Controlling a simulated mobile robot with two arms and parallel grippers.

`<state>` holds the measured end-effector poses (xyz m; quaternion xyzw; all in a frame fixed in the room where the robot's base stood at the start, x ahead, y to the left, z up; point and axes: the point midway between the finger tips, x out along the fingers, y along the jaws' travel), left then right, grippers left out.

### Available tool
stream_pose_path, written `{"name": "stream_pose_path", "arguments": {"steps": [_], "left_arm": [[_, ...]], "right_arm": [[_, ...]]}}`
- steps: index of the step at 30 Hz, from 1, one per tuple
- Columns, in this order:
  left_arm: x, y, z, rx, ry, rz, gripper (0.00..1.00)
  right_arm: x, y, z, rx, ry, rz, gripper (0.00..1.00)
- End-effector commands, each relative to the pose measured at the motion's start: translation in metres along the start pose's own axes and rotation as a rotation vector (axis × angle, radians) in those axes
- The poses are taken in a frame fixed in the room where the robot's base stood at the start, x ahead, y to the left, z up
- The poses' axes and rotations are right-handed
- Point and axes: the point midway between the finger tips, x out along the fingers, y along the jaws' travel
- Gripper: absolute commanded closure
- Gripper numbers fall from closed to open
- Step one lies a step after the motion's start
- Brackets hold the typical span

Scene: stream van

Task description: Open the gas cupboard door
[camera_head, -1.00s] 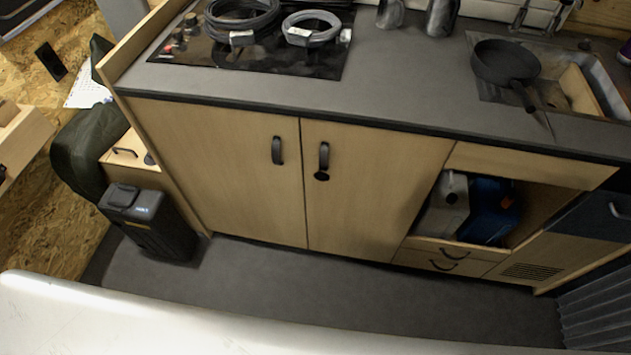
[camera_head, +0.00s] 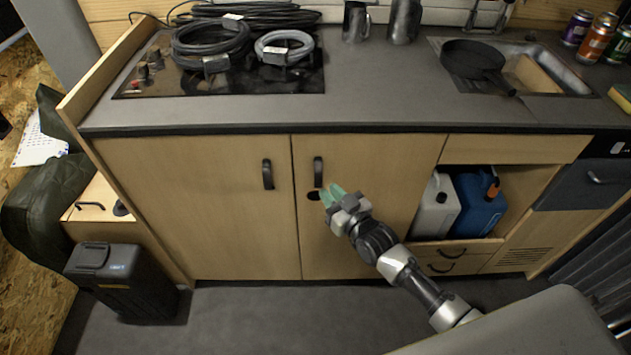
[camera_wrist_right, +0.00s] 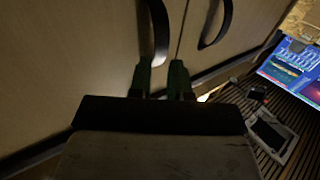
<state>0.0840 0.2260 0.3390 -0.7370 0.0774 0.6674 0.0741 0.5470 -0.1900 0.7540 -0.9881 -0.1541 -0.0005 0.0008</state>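Two pale wooden cupboard doors stand side by side under the counter, both closed: the left door (camera_head: 200,210) and the right door (camera_head: 385,180). Which is the gas cupboard's is not marked. The left door has a black handle (camera_head: 267,174), and the right door has a black handle (camera_head: 318,172) with a dark round spot (camera_head: 313,196) below it. My right gripper (camera_head: 332,193) has green fingers, just below and right of the right door's handle. In the right wrist view, its fingers (camera_wrist_right: 160,78) are apart and empty, near the lower end of a handle (camera_wrist_right: 160,30). My left gripper is out of view.
The counter (camera_head: 380,95) holds cable coils (camera_head: 212,45), a pan (camera_head: 472,58) and cans (camera_head: 597,38). Right of the doors, an open shelf holds a white canister (camera_head: 436,208) and a blue one (camera_head: 480,205). A black box (camera_head: 120,282) stands on the floor at left.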

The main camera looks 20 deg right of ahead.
Motion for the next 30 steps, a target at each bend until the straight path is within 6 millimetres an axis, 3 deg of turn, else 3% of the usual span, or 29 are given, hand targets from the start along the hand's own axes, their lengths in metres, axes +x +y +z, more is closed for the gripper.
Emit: {"name": "stream_pose_path", "arguments": {"steps": [3, 10, 20, 24, 30], "left_arm": [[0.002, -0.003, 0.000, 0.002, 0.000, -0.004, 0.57], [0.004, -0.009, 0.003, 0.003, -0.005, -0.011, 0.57], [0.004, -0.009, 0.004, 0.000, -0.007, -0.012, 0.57], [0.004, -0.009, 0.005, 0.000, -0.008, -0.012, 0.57], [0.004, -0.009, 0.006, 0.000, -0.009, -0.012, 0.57]], "right_arm": [[0.023, 0.000, 0.000, 0.000, 0.002, 0.000, 0.82], [0.049, 0.000, 0.001, -0.001, -0.001, 0.001, 0.82], [0.054, 0.000, 0.001, -0.001, -0.001, 0.000, 0.82], [0.053, 0.000, 0.001, -0.001, -0.001, 0.000, 0.99], [0.053, 0.000, 0.001, -0.001, -0.001, 0.000, 1.00]]}}
